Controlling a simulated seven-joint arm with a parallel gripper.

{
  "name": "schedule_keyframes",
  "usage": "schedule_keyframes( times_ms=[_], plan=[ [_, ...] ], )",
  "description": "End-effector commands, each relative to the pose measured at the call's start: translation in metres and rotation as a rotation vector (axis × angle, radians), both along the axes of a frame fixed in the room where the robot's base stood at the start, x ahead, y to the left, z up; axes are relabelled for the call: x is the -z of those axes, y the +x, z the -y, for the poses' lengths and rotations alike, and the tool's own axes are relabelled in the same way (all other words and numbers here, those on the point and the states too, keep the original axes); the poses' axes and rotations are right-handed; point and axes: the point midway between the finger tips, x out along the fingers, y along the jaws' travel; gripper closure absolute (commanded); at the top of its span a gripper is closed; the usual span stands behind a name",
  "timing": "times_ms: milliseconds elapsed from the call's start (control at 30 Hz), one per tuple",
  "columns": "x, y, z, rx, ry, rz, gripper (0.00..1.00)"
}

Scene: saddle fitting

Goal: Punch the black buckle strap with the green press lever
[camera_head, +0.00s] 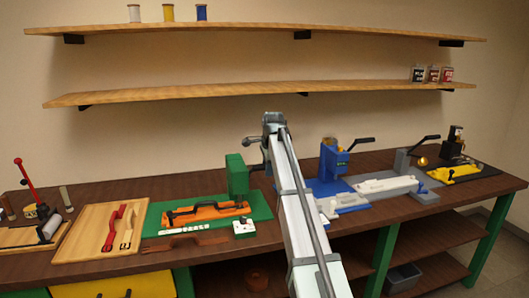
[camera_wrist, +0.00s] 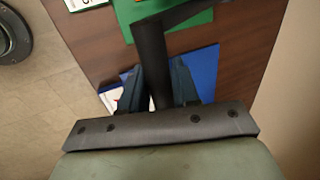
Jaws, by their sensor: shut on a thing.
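The green press (camera_head: 238,178) stands on a green base plate (camera_head: 262,207) in the head view. The black buckle strap (camera_head: 196,206) lies in an orange holder (camera_head: 219,213) on the plate, left of the press. In the wrist view my gripper (camera_wrist: 157,85) is shut on a thick black bar, the lever handle (camera_wrist: 150,45), with a finger on each side. The green base (camera_wrist: 185,25) shows beyond it.
A blue press (camera_head: 333,165) with its own lever stands right of my arm; grey and yellow stations stand farther right. A wooden board (camera_head: 75,240) with red and cream straps lies left. A brown strap (camera_head: 185,244) lies along the front. Shelves hang above.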

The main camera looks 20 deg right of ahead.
Motion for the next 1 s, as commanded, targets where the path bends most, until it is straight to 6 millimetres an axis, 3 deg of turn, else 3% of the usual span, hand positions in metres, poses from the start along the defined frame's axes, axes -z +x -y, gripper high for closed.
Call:
schedule_keyframes(
  times_ms=[1000],
  plan=[
    [-0.032,0.025,0.004,0.002,-0.004,0.002,0.87]
  ],
)
